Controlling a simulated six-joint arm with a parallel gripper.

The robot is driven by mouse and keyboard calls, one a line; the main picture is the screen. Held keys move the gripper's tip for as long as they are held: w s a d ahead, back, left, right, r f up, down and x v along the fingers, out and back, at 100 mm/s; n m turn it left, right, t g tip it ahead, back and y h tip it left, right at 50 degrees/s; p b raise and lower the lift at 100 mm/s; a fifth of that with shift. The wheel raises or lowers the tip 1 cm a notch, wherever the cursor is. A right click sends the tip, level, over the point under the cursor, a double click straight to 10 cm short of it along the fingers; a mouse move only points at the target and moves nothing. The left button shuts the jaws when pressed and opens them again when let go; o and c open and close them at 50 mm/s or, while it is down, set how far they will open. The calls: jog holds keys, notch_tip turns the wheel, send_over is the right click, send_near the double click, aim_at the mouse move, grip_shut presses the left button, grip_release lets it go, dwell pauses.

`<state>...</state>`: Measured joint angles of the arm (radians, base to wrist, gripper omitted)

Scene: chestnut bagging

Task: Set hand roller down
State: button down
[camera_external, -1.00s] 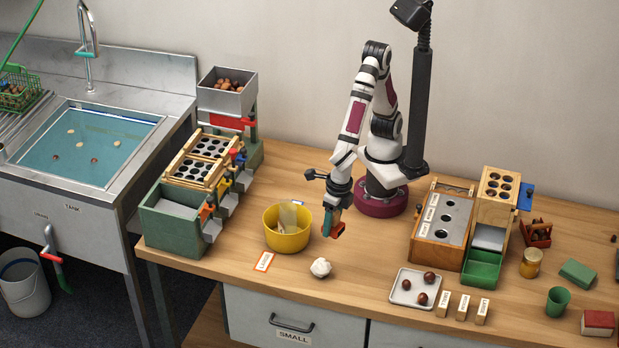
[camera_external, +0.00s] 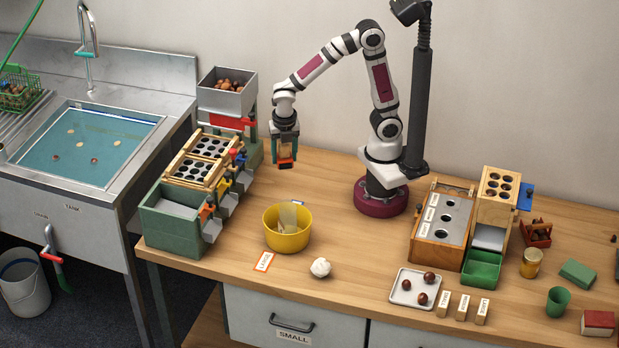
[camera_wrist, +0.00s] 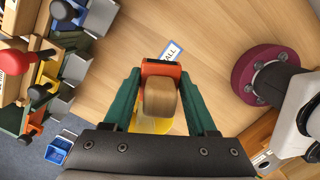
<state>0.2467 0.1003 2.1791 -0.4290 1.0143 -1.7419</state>
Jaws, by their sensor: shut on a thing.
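My gripper (camera_external: 286,162) points down above the back left of the table, behind the yellow bowl and right of the sorter. Its teal fingers are shut on the hand roller (camera_external: 285,152), a small orange and wood-coloured piece. In the wrist view the roller's rounded wooden part (camera_wrist: 159,98) and orange end sit between the two green fingers. The roller appears to be off the table, but the exact gap is hard to tell.
A yellow bowl (camera_external: 287,241) stands in front of my gripper. The green sorter (camera_external: 172,230) with coloured levers is to the left. A blue-edged label card (camera_wrist: 172,50) lies on the wood. The table right of my gripper is bare up to my base.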

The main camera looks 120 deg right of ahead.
jog(key=s+d+m, duration=0.6)
jog(key=s+d, duration=0.5)
jog(key=d, duration=0.1)
send_over(278, 194)
jog(key=shift+g, duration=0.3)
notch_tip(278, 194, down, 12)
jog(key=shift+w+a, duration=0.1)
jog(key=shift+a, duration=0.05)
notch_tip(278, 194, down, 4)
jog(key=shift+w+a, duration=0.1)
jog(key=shift+f, duration=0.1)
jog(key=shift+f, duration=0.1)
